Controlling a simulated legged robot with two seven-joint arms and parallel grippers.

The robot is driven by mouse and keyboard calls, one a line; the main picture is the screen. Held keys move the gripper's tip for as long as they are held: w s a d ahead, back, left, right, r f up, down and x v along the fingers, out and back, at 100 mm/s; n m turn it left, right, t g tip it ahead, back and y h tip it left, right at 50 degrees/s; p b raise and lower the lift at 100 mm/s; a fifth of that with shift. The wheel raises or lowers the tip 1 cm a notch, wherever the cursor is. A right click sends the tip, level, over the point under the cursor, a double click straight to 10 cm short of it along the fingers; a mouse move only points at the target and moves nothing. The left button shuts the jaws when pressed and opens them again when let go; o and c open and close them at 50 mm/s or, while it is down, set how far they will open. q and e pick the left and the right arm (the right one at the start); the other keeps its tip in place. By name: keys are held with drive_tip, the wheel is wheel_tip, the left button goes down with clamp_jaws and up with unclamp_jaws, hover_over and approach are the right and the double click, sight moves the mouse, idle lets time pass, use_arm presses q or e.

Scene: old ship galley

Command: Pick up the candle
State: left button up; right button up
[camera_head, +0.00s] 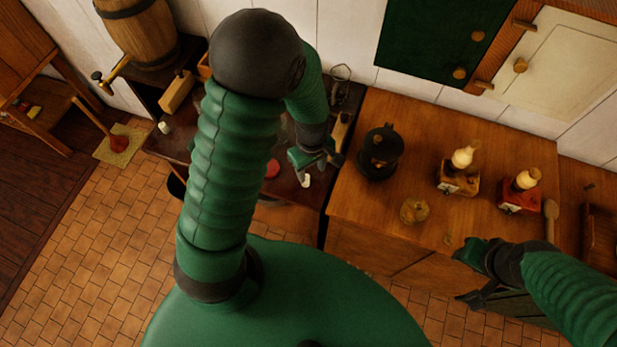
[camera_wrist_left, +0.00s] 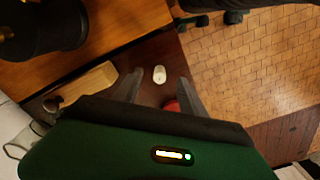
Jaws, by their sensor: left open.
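The candle (camera_head: 306,181) looks like a short white stub on the dark lower table, near the wooden counter. It also shows in the left wrist view (camera_wrist_left: 159,74), apart from both fingers. My left gripper (camera_head: 315,161) is open and empty above the table, close to the candle. In the left wrist view its two fingers (camera_wrist_left: 159,88) point toward the candle, which appears between their tips. My right gripper (camera_head: 468,274) has its fingers apart at the front edge of the counter, with nothing seen between them.
A red round object (camera_head: 272,168) lies near the candle, partly hidden by my left arm. The counter (camera_head: 360,215) holds a black lantern (camera_head: 380,152), two lamps and a small yellowish object (camera_head: 413,211).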

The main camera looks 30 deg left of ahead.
sight(307, 178)
use_arm(q)
drive_tip(key=f, duration=0.3)
drive_tip(key=a+f, duration=0.1)
drive_tip(key=f, duration=0.1)
drive_tip(key=shift+w+a, duration=0.1)
drive_tip(key=shift+w, duration=0.25)
drive_tip(key=f, duration=0.2)
drive_tip(key=a+f+p, duration=0.1)
drive_tip(key=f, duration=0.1)
drive_tip(key=shift+s+a+f, duration=0.15)
drive_tip(key=shift+a+f, duration=0.05)
drive_tip(key=shift+f, duration=0.15)
drive_tip(key=shift+d+f, duration=0.15)
drive_tip(key=shift+d, duration=0.3)
drive_tip(key=shift+c, duration=0.3)
drive_tip(key=c, duration=0.5)
drive_tip(key=shift+a, duration=0.35)
clamp_jaws()
use_arm(e)
drive_tip(key=shift+w+a+r, duration=0.2)
drive_tip(key=shift+a+r, duration=0.45)
